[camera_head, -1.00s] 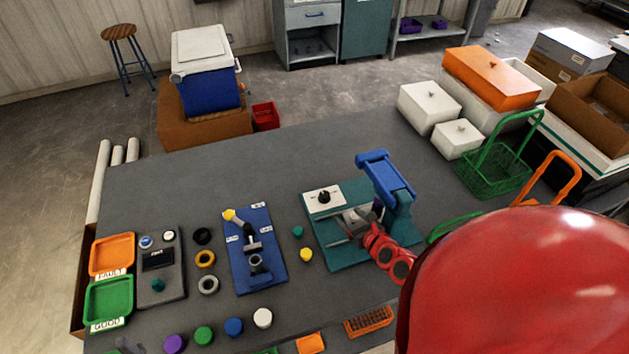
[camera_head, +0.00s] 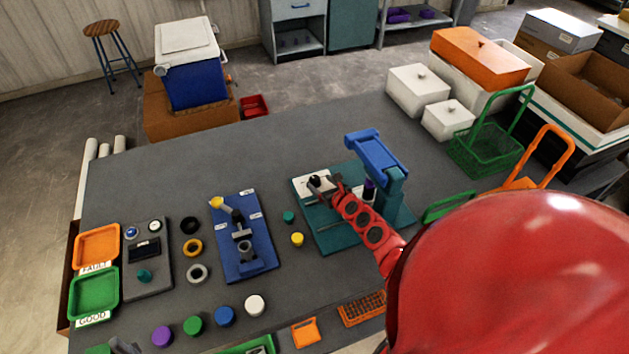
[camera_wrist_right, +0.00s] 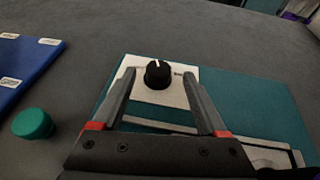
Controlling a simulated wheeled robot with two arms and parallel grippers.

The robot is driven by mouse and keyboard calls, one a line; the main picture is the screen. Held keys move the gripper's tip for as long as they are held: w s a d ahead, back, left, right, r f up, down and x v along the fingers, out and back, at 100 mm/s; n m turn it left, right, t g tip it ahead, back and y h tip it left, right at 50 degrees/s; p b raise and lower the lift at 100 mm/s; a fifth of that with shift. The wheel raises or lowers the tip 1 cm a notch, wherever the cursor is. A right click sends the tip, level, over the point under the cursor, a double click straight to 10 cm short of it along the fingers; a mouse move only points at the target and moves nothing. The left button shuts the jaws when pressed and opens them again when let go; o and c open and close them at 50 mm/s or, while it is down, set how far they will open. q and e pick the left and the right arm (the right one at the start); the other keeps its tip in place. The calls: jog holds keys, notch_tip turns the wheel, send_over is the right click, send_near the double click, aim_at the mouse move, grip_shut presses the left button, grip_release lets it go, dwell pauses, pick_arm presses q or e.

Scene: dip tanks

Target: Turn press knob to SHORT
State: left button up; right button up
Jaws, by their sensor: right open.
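The press has a teal base (camera_head: 323,236), a blue lever arm (camera_head: 376,155) and a white plate (camera_head: 303,190) that carries a black knob (camera_head: 314,181). In the right wrist view the knob (camera_wrist_right: 158,74) has a white mark at its far side, and the plate's lettering is too small to read. My right gripper (camera_head: 326,185) is at the near right of the knob. In the wrist view its open fingers (camera_wrist_right: 160,92) are either side of the knob, with nothing held between them. I cannot tell whether they touch it. A dark shape at the bottom left may be part of my left arm.
A blue fixture board (camera_head: 257,256) lies left of the press. A teal cap (camera_head: 288,217) and a yellow cap (camera_head: 297,239) lie between them. Several rings, caps and a tester with orange and green trays stand farther left. White boxes and a green basket (camera_head: 478,150) are at the right.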

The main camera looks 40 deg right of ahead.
aim_at(315, 178)
jog(key=shift+b+x, duration=0.5)
jog(key=shift+x, duration=1.85)
jog(key=shift+a, duration=0.1)
jog(key=shift+c, duration=0.2)
grip_shut()
